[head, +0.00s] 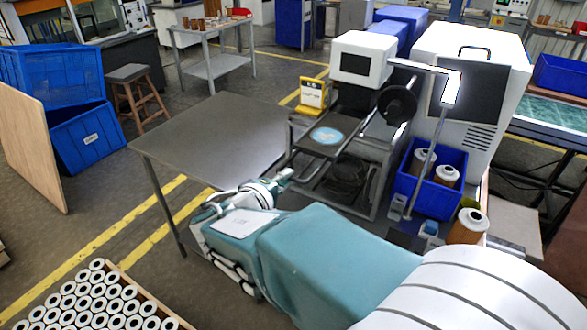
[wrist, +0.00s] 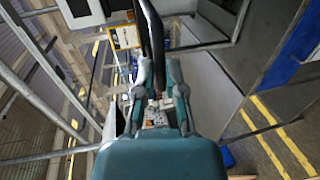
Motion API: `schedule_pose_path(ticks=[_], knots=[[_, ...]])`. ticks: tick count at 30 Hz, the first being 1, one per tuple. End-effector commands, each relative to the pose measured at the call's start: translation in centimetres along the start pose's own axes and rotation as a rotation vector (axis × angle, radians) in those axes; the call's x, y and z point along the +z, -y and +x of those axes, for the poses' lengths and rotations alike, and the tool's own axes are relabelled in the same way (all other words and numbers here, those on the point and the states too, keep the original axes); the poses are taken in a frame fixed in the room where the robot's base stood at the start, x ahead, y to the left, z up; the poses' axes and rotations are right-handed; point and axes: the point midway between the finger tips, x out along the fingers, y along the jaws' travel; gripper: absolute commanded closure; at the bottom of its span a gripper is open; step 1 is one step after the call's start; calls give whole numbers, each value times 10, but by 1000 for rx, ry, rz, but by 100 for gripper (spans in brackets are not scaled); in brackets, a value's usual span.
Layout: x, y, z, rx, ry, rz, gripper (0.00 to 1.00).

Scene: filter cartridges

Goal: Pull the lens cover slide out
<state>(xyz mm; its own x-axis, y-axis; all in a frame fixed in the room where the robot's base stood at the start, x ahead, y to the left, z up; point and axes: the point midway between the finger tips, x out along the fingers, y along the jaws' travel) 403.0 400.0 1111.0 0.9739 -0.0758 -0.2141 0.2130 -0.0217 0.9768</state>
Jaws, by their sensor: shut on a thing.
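In the head view, a dark flat plate with a pale blue disc (head: 327,135) sits in the metal frame of the machine beside the grey table; I take it to be the lens cover slide. My gripper (head: 284,175) is at the near lower end of this frame, by the table's right side. In the wrist view, a black bar (wrist: 153,40) runs up from between the fingers of my gripper (wrist: 158,88). The fingers are shut on this bar, which seems to be part of the slide. My own arm hides some of the near area.
The grey table (head: 210,130) is bare. A yellow sign (head: 313,94) and a white monitor (head: 363,59) stand behind the plate. A blue bin (head: 430,190) with brown cartridges and a lamp post are at the right. Blue crates (head: 85,135) lie at the left.

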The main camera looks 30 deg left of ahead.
Motion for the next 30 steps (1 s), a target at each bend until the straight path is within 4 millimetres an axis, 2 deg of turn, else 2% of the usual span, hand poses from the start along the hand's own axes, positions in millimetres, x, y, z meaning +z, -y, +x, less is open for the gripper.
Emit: schedule_pose_path(ticks=[1,11,12,14,15,25,30], knots=[[1,5,-1,-8,3,-6,100],[1,6,-2,-10,4,-7,100],[1,6,-2,-10,4,-7,82],[1,6,-2,-9,3,-7,55],[1,5,-2,-8,3,-6,52],[1,2,-4,-4,1,-2,52],[0,2,-21,-2,-2,-1,52]])
